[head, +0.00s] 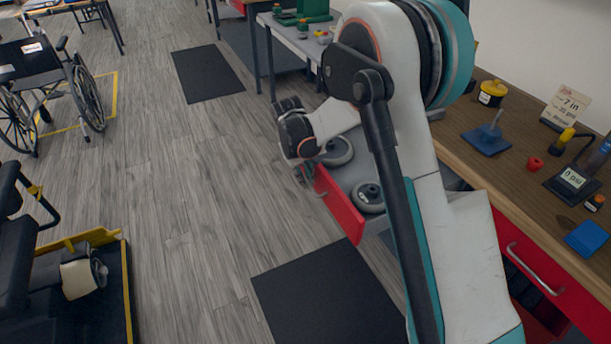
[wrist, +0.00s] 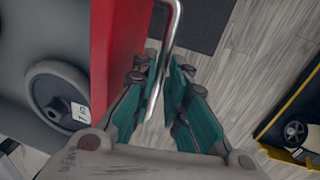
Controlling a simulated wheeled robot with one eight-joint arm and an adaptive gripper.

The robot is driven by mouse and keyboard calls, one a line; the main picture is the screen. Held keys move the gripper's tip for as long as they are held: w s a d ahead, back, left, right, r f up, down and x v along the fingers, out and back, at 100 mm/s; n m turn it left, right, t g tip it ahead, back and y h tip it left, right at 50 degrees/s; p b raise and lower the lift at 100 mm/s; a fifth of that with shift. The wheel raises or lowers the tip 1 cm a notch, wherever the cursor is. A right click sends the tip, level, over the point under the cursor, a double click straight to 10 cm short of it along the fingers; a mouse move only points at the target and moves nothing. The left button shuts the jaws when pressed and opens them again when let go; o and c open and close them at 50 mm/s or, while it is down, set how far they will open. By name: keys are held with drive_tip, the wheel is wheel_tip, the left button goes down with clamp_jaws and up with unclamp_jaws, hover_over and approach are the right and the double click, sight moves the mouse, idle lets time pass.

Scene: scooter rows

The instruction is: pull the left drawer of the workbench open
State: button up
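The left drawer of the workbench has a red front (head: 340,207) and stands out from the bench, open, with its grey inside showing. Two grey caster wheels lie in it. In the wrist view the red front (wrist: 114,50) runs along the left, and its metal bar handle (wrist: 172,30) passes between the fingers. My gripper (wrist: 163,75) is closed around this handle, with teal finger pads on either side. In the head view my gripper (head: 304,174) is at the drawer front, partly hidden by my wrist.
The workbench top (head: 520,195) holds a blue stand, a gauge and small parts. The right drawer (head: 540,275) is red with a metal handle. Black mats (head: 310,295) lie on the floor. A wheelchair (head: 45,85) and a yellow-edged platform stand left; the floor between is clear.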

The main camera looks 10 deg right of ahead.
idle(0.3)
wheel_tip(320, 180, up, 12)
drive_tip(key=a, duration=0.2)
drive_tip(key=shift+s, duration=0.4)
drive_tip(key=shift+f, duration=0.15)
drive_tip(key=s+d+r+m+t+y, duration=0.1)
drive_tip(key=s+d+r, duration=0.3)
drive_tip(key=s+r, duration=0.25)
drive_tip(key=s+d+r+m+t, duration=0.1)
drive_tip(key=s+d+r+t, duration=0.1)
drive_tip(key=s+d+r, duration=0.4)
drive_tip(key=s+d+m+t, duration=0.1)
drive_tip(key=s+d, duration=0.1)
drive_tip(key=s, duration=0.7)
drive_tip(key=s+d+m+t+y, duration=0.1)
drive_tip(key=s+d+t, duration=0.1)
drive_tip(key=s, duration=0.7)
drive_tip(key=shift+s+d+f, duration=0.25)
drive_tip(key=shift+d+f, duration=0.05)
drive_tip(key=shift+f, duration=0.05)
